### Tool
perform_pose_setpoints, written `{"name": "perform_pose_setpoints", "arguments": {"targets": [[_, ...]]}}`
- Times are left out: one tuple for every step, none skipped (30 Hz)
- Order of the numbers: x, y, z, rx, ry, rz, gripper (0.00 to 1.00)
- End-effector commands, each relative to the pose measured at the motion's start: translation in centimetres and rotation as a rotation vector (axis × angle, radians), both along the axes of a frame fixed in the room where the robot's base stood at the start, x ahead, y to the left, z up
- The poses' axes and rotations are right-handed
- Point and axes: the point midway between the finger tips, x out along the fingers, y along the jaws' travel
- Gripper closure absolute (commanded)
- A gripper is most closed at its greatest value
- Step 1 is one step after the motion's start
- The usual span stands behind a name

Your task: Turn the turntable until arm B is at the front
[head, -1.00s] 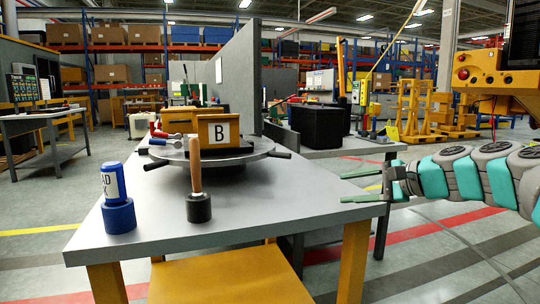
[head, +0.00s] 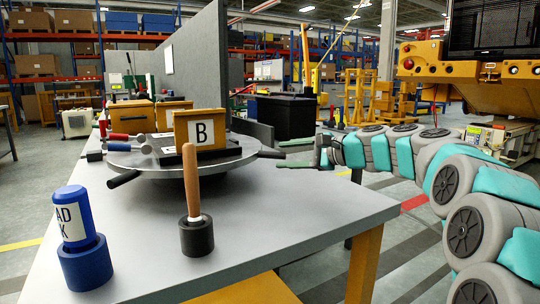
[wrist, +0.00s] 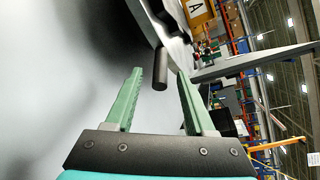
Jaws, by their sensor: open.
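The turntable (head: 228,158) is a round grey disc on the table, with dark handles sticking out from its rim. A yellow block with a white B label (head: 201,132) stands on it, label facing me. One dark handle (head: 271,154) points right, towards my gripper (head: 281,154), which is open beside the disc. In the wrist view the same handle (wrist: 160,69) reaches between the fingertips of my gripper (wrist: 160,74), with gaps on both sides. Another handle (head: 123,179) points to the near left.
A wooden-handled tool (head: 191,175) stands in a black holder and a blue bottle (head: 72,215) in a blue holder on the near table (head: 290,215). Red- and blue-handled tools lie on the disc's left. A grey partition (head: 195,60) and black bin (head: 287,116) stand behind.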

Motion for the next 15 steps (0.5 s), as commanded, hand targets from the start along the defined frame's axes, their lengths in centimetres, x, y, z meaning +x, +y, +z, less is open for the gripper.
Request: {"name": "perform_pose_setpoints", "arguments": {"targets": [[0.4,0.8,-0.2,0.0,0.002,0.002,0.45],[0.6,1.2,-0.3,0.0,0.001,0.003,0.45],[0.8,1.7,-0.4,0.0,0.001,0.003,0.45],[1.0,2.0,-0.4,0.0,0.0,0.002,0.45],[1.2,2.3,-0.5,0.0,0.0,0.002,0.45],[1.5,2.7,-0.6,0.0,-0.001,0.001,0.45],[1.6,2.9,-0.7,-0.001,0.0,0.001,0.45],[1.7,3.1,-0.7,0.0,-0.001,0.0,0.45],[1.9,3.3,-0.8,-0.001,-0.001,-0.001,0.45],[2.0,3.5,-0.8,-0.001,0.0,-0.001,0.45],[2.0,3.5,-0.9,0.0,0.0,-0.001,0.45],[2.1,3.6,-0.9,0.0,0.0,-0.001,0.45],[2.1,3.7,-0.9,0.001,-0.001,-0.001,0.45],[2.1,3.7,-0.9,0.001,-0.001,-0.001,0.45],[2.1,3.7,-0.9,0.001,-0.001,-0.001,0.45]]}}
